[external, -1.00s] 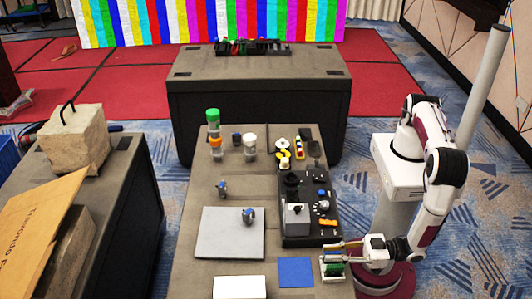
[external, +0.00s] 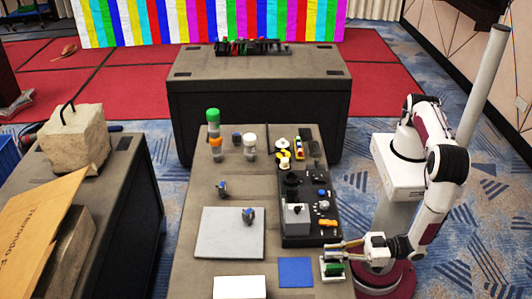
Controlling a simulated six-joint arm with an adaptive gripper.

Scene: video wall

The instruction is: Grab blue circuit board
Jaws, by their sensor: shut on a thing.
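My gripper (external: 336,250) is at the right front corner of the table, just above a small white rack (external: 333,279). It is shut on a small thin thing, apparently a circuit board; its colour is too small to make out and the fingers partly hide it. A green board (external: 334,269) stands in the rack below the fingers. I cannot make out a separate blue circuit board. A flat blue square (external: 295,272) lies on the table left of the rack.
A dark control panel (external: 310,205) with knobs lies just behind the gripper. A grey plate (external: 230,232) and a white box (external: 239,287) are to the left. Bottles (external: 214,130) stand at the far end of the table (external: 195,190).

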